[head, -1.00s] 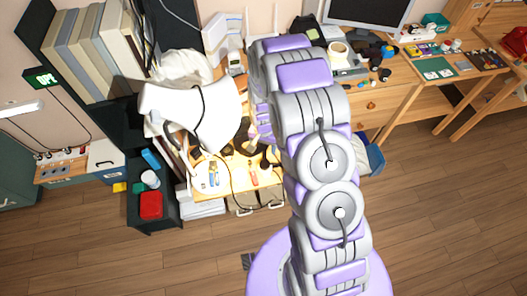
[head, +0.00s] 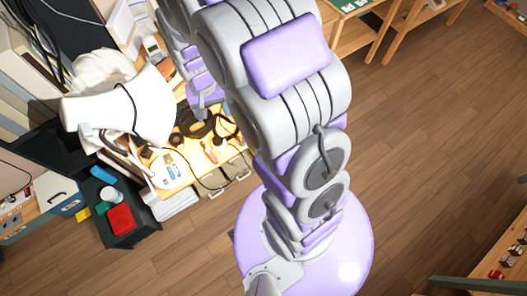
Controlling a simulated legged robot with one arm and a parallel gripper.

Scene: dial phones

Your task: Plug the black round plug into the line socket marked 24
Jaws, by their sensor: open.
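My arm crosses the middle of the head view, and its far end hangs over the cluttered wooden desk at the left. The part of my gripper (head: 201,104) that shows is small and partly behind my arm links; it is above the desk near some dark items. I see nothing held in it. Dark cords and dark small objects (head: 220,143) lie on the desk beneath it, but I cannot make out which, if any, is the black round plug. I cannot read a socket marked 24 anywhere.
A large white lamp shade (head: 130,105) with a dark cord across it stands left of my gripper. A black bin (head: 135,232) with a red item (head: 121,218) is at lower left. Small tools (head: 209,151) lie on the desk (head: 176,185). Wooden floor (head: 430,150) is open at right.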

